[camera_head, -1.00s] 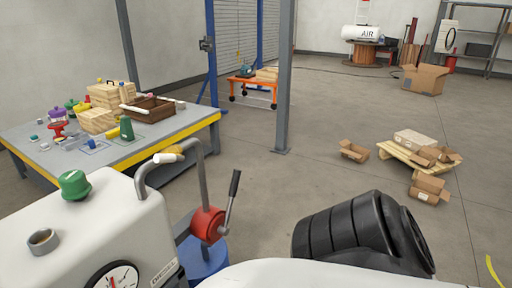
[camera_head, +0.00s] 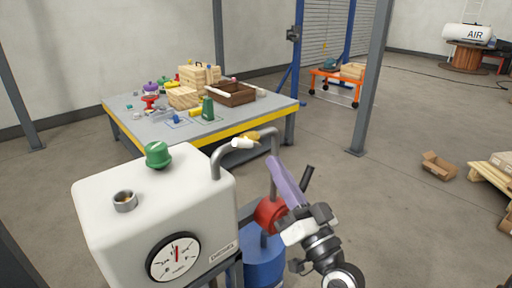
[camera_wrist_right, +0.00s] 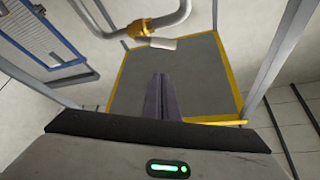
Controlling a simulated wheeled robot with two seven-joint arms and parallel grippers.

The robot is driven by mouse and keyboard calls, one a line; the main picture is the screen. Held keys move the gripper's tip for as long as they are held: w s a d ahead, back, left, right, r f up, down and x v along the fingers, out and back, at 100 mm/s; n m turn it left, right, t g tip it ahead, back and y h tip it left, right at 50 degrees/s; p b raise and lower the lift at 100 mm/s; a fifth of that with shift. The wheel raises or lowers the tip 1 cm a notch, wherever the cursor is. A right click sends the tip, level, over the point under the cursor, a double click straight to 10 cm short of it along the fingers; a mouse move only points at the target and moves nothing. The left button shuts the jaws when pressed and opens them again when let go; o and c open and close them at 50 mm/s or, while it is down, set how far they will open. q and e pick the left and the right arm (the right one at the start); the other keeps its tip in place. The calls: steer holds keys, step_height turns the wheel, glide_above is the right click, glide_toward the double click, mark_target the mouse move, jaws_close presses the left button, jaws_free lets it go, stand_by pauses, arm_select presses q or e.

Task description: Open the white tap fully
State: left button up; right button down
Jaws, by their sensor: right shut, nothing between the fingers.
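The white tap (camera_head: 243,143) is a short white lever on a brass valve body (camera_head: 252,135), set in the grey bent pipe on top of the white tank (camera_head: 150,205). In the right wrist view the white lever (camera_wrist_right: 162,43) sits beside the brass body (camera_wrist_right: 138,28), just beyond my fingertips. My right gripper (camera_head: 273,163) is shut and empty, its purple-grey fingers reaching up near the pipe's right leg, apart from the lever. Its fingers also show in the right wrist view (camera_wrist_right: 158,78). My left gripper is out of view.
A red pump part (camera_head: 268,214) with a dark lever (camera_head: 307,180) stands by my right gripper, above a blue cylinder (camera_head: 263,262). A green cap (camera_head: 158,154) and a gauge (camera_head: 174,257) are on the tank. A cluttered workbench (camera_head: 245,130) stands behind.

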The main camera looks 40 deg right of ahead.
step_height(320, 180, up, 6)
steer(key=p, duration=0.3)
glide_above(253, 145)
steer(key=s, duration=0.3)
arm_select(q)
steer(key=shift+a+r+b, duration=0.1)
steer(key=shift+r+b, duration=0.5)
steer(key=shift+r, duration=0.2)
arm_select(e)
steer(key=shift+m, duration=0.3)
steer(key=shift+w+a+f, duration=0.15)
steer(key=shift+a+f, duration=0.1)
steer(key=shift+f, duration=0.4)
steer(key=shift+w+a+f, duration=0.1)
steer(key=shift+a+f, duration=0.2)
steer(key=shift+f, duration=0.4)
steer(key=shift+w+a+f, duration=0.15)
steer(key=shift+a+f, duration=0.1)
steer(key=shift+f, duration=0.4)
